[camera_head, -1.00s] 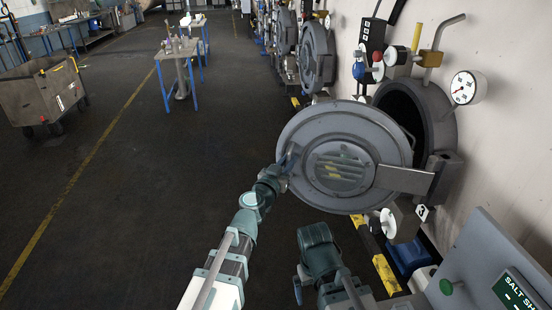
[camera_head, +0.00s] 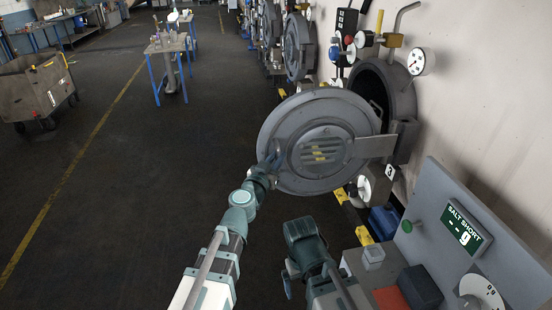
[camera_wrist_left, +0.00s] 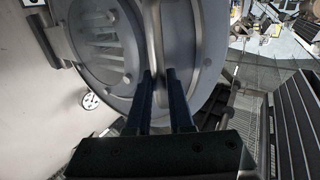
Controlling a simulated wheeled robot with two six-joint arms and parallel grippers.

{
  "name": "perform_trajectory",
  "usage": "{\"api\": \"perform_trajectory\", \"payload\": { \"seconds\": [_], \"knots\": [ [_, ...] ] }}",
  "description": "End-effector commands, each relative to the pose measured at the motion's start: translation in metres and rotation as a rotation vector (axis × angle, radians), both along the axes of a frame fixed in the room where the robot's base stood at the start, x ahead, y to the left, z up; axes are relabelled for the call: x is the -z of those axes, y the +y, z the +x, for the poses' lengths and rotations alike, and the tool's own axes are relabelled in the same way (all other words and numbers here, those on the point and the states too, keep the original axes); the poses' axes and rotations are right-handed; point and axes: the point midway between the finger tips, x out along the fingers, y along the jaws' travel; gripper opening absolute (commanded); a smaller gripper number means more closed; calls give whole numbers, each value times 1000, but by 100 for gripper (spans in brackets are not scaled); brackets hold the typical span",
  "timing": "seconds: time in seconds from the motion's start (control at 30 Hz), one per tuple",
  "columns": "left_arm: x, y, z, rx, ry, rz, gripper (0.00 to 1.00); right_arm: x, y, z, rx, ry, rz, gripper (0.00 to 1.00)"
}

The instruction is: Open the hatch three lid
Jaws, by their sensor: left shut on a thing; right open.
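The hatch three lid (camera_head: 301,118) is a round grey disc with a slotted centre, swung well away from the dark round opening (camera_head: 370,88) of its vessel. A hinge arm (camera_head: 374,146) joins its right side to the vessel, above a tag marked 3. My left gripper (camera_head: 270,163) is at the lid's left edge, shut on the handle. In the left wrist view the two dark fingers (camera_wrist_left: 160,95) lie on either side of the upright bar handle (camera_wrist_left: 154,40). My right gripper (camera_head: 289,280) is open and empty low in the head view, apart from the lid.
A control panel (camera_head: 462,228) with a green display stands at the right front. Other round hatches (camera_head: 297,45) line the wall farther back. A small table (camera_head: 168,47) and a cart (camera_head: 38,88) stand at the left. The floor left of the lid is clear.

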Motion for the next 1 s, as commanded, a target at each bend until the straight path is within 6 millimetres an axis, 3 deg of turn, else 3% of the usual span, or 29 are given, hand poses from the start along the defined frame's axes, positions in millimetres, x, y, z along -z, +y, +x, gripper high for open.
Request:
{"api": "perform_trajectory", "payload": {
  "seconds": [0.27,0.3,0.43,0.8,1.0],
  "knots": [
    [0,-4,0,11,0,0,0,0,0,0,0,0,0,100],
    [0,-4,0,11,0,0,25,0,0,0,0,0,0,100],
    [0,-4,0,9,0,0,48,0,0,0,0,0,0,100],
    [0,-1,-1,4,0,-1,50,0,0,0,0,0,0,100],
    [0,3,-13,5,0,-1,50,0,0,0,0,0,0,100]
  ]
}}
